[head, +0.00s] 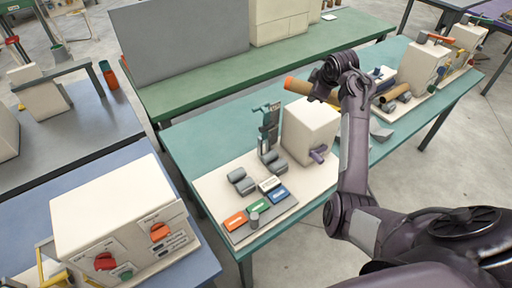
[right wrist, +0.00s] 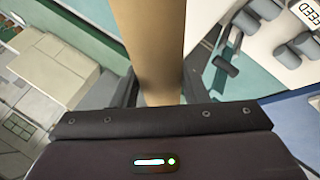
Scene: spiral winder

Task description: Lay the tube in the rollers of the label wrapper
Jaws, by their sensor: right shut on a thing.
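The tan tube (head: 298,87) is in my right gripper (head: 323,88), held above the teal bench. In the right wrist view the tube (right wrist: 154,45) runs up from between the fingers. The label wrapper (head: 312,128) is a cream box on a pale base plate, to the left of and nearer than the gripper. Its dark grey rollers (head: 242,181) lie on the plate, left of the box, with nothing resting on them. They also show at the upper right of the right wrist view (right wrist: 302,45), apart from the tube. My left gripper is not in view.
Orange, green, blue and white labelled blocks (head: 257,206) lie at the plate's front. A grey-green post (head: 269,128) rises beside the box. The bench's left end (head: 192,145) is clear.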

